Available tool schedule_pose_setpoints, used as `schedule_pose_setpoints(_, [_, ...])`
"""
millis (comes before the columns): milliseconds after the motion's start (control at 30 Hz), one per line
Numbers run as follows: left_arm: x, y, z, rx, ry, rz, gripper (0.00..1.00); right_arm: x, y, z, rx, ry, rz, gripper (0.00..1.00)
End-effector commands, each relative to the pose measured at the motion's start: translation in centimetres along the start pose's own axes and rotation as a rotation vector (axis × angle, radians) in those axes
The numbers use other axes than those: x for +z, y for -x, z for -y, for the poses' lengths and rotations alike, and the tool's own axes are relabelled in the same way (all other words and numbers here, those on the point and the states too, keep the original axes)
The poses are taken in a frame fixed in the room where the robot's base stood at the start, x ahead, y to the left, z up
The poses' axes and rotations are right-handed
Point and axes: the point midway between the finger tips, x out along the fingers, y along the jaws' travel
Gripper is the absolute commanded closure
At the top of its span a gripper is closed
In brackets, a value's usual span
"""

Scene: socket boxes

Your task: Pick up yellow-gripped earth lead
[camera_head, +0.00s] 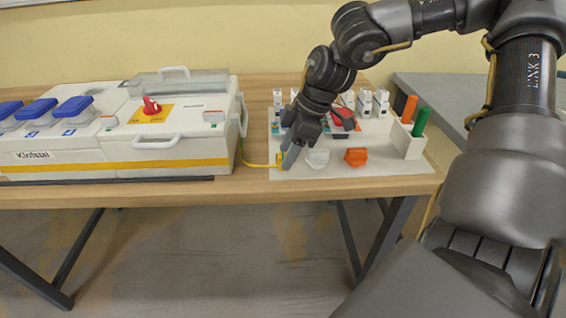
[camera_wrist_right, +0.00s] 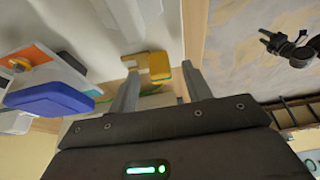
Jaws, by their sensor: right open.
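In the right wrist view the yellow grip (camera_wrist_right: 160,66) lies between the tips of my right gripper (camera_wrist_right: 158,76). The fingers are apart, with a gap visible beside the grip. My left gripper is out of view.
The large white box (camera_head: 190,158) stands left. The table's front edge is close.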

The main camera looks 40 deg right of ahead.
Motion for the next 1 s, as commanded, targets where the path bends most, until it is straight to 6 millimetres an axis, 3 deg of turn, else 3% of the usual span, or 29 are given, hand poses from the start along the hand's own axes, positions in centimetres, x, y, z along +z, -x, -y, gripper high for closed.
schedule_pose_setpoints(133, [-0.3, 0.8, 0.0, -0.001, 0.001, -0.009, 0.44, 0.0, -1.6, 0.0, 0.000, 0.001, 0.001, 0.51])
schedule_pose_setpoints(400, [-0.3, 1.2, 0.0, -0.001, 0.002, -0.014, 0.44, -0.1, -1.7, 0.0, 0.001, 0.001, 0.000, 0.51])
schedule_pose_setpoints(767, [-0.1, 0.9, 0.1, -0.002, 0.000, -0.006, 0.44, 0.0, -1.7, 0.0, 0.001, 0.001, 0.000, 0.98])
schedule_pose_setpoints(1000, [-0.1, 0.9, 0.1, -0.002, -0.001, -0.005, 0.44, -0.1, -1.6, 0.0, 0.001, 0.001, -0.001, 1.00])
